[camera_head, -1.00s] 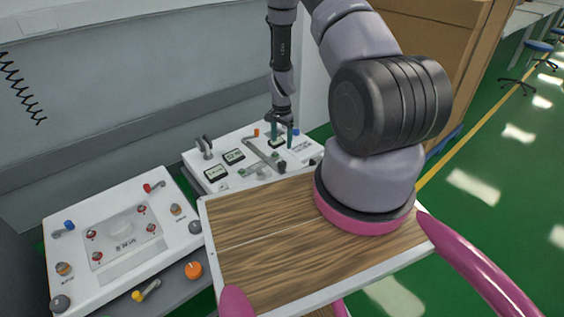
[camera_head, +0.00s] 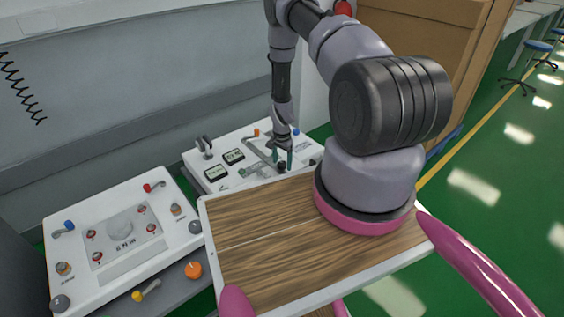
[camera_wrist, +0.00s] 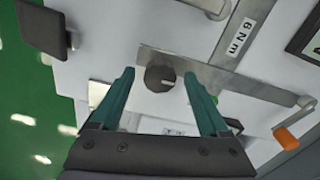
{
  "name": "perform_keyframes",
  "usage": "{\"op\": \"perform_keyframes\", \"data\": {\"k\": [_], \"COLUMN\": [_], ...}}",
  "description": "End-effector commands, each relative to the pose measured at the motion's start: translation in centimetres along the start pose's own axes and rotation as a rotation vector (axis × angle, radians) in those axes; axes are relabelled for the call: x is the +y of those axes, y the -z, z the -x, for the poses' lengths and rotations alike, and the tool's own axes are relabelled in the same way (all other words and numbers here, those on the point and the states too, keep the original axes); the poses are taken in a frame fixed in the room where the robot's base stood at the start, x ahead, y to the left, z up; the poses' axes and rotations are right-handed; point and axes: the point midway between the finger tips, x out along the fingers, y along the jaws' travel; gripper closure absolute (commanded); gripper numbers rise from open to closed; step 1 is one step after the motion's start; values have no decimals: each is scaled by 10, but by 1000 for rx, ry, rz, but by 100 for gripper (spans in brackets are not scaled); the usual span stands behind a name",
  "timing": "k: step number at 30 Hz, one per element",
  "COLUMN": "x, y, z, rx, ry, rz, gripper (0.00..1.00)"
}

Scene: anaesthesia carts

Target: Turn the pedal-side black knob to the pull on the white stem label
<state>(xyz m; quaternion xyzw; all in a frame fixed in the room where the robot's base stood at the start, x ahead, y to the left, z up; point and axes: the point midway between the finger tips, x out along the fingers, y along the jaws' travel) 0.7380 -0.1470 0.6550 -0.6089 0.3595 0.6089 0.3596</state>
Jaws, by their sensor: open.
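A round black knob (camera_wrist: 158,78) with a pale pointer line toward the right sits on a grey metal plate in the wrist view. My gripper (camera_wrist: 160,76) is open, its teal fingers on either side of the knob with visible gaps; contact does not show. In the head view my gripper (camera_head: 282,157) is over the near right part of the far white panel (camera_head: 205,187), with the knob (camera_head: 282,167) under it. A white label reading "6 Nm" (camera_wrist: 240,36) lies on a metal stem (camera_wrist: 222,65) right of the knob. A black square pad (camera_wrist: 42,28) shows at upper left.
An orange-tipped lever (camera_wrist: 286,137) stands at lower right in the wrist view. In the head view, gauges (camera_head: 216,172) and a grey lever (camera_head: 203,146) are left of my gripper. A second white panel (camera_head: 90,195) stands at left.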

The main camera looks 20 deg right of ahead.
Motion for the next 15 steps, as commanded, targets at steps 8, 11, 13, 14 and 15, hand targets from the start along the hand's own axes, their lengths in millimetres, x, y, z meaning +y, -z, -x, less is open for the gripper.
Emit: {"op": "perform_keyframes", "data": {"k": [8, 11, 13, 14, 15], "x": [0, 0, 0, 0, 0], "y": [0, 0, 0, 0, 0], "z": [0, 0, 0, 0, 0], "rx": [0, 0, 0, 0, 0], "ry": [0, 0, 0, 0, 0], "rz": [0, 0, 1, 2, 5], "gripper": [75, 100, 100, 100, 100]}}
